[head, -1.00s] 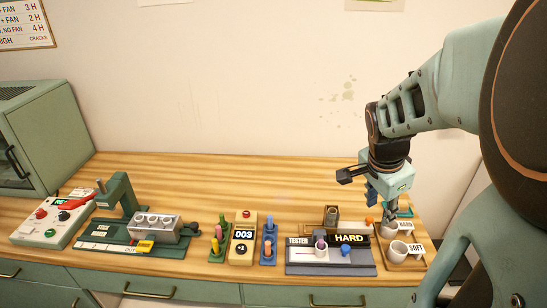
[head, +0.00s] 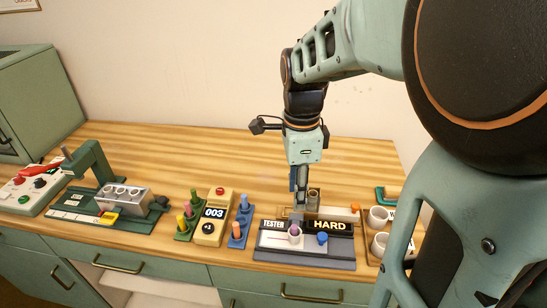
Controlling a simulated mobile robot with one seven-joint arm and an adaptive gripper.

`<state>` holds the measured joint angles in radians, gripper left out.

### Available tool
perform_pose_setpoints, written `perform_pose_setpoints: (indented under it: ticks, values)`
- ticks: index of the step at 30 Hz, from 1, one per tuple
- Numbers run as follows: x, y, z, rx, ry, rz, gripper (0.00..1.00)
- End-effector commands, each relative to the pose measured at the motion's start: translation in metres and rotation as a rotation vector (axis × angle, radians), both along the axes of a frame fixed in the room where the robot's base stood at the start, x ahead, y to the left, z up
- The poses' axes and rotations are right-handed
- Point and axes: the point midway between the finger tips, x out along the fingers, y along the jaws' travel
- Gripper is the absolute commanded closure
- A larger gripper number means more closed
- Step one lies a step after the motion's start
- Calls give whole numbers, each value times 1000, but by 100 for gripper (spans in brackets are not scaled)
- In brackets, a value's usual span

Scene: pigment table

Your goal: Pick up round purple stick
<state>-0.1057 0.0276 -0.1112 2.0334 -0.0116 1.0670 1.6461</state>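A round purple stick (head: 295,231) stands upright in a pale holder on the left part of the grey tester (head: 333,253), in front of the TESTER label. Only its top end shows. My gripper (head: 298,213) points down over the tester, just above and behind the purple stick in the picture. The fingers are small and seen nearly edge-on, so I cannot tell how far apart they are or whether they touch the stick.
A blue knob (head: 322,239) is to the right of the stick, and the HARD display (head: 329,226) is behind it. White cups (head: 378,218) stand further right. A 003 counter (head: 213,217) and racks of coloured sticks (head: 239,230) are to the left.

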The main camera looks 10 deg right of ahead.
Motion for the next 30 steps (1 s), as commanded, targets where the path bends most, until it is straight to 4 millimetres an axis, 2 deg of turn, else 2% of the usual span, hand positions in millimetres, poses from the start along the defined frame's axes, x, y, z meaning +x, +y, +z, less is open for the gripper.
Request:
perform_pose_setpoints:
  ticks: [5,12,20,27,30]
  values:
    - [-2,11,-6,13,16,-9,67]
    - [-3,11,-41,14,18,-10,67]
    - [-3,10,-63,13,17,-10,67]
    - [-5,5,-99,14,18,-10,67]
    - [-5,5,-107,13,16,-10,67]
